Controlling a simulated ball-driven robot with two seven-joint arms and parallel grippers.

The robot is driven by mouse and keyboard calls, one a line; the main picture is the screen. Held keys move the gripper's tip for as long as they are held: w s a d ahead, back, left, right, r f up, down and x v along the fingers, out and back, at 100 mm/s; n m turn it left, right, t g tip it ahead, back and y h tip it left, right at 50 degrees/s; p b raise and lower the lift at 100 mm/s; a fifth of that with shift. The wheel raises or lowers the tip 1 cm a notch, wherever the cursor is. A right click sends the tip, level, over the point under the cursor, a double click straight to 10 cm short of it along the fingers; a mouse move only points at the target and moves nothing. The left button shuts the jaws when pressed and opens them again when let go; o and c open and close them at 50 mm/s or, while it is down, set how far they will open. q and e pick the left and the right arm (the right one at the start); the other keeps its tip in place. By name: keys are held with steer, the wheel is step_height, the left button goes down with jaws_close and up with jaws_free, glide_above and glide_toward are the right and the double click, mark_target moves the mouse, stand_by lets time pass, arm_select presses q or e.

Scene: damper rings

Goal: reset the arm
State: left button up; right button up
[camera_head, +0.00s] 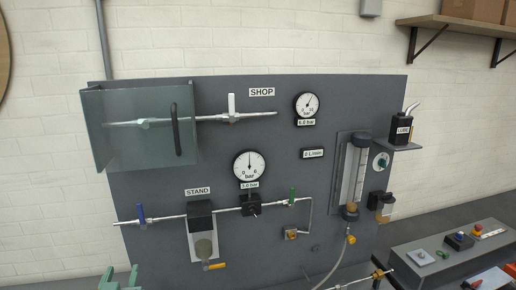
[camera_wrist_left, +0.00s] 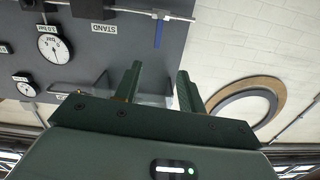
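My left gripper (camera_head: 120,279) shows at the bottom left edge of the head view, its green fingers apart, below and in front of the grey panel (camera_head: 150,255). In the left wrist view the two fingers of my left gripper (camera_wrist_left: 160,88) stand apart with nothing between them that I can see held. The wrist view is tilted, with the STAND label (camera_wrist_left: 103,28) upside down. My right gripper is not in view. No damper rings are clearly visible.
The panel carries a blue-handled valve (camera_head: 141,212), a clear guard (camera_head: 140,130), gauges (camera_head: 250,165) and a flow tube (camera_head: 352,170). A grey bench (camera_head: 440,260) with small parts stands at right. A round wooden ring (camera_wrist_left: 248,100) is on the wall.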

arm_select(q)
steer(key=s+f+m+g, duration=0.5)
steer(key=s+f, duration=0.1)
steer(key=s, duration=0.4)
steer(key=s+f+m+g, duration=0.4)
steer(key=s+f+g, duration=0.15)
steer(key=s, duration=0.55)
steer(key=s+d+f+g+h+b, duration=0.15)
steer(key=f+b, duration=0.55)
steer(key=f, duration=1.2)
steer(key=s+d+f+h+b, duration=0.1)
steer(key=d+f+b, duration=0.2)
steer(key=f+b, duration=1.1)
steer(key=s+f+n+g+b, duration=0.1)
steer(key=s+f+b, duration=0.1)
steer(key=s+f, duration=0.5)
steer(key=s+f+n+g+h+b, duration=0.1)
steer(key=s+f+b, duration=0.2)
steer(key=f, duration=1.5)
steer(key=s+f+n+g+h+b, duration=0.1)
steer(key=s+f+b, duration=0.2)
steer(key=s+f, duration=0.8)
steer(key=shift+s+d+f+g, duration=0.15)
steer(key=shift+s+f+g, duration=0.2)
steer(key=shift+f, duration=0.6)
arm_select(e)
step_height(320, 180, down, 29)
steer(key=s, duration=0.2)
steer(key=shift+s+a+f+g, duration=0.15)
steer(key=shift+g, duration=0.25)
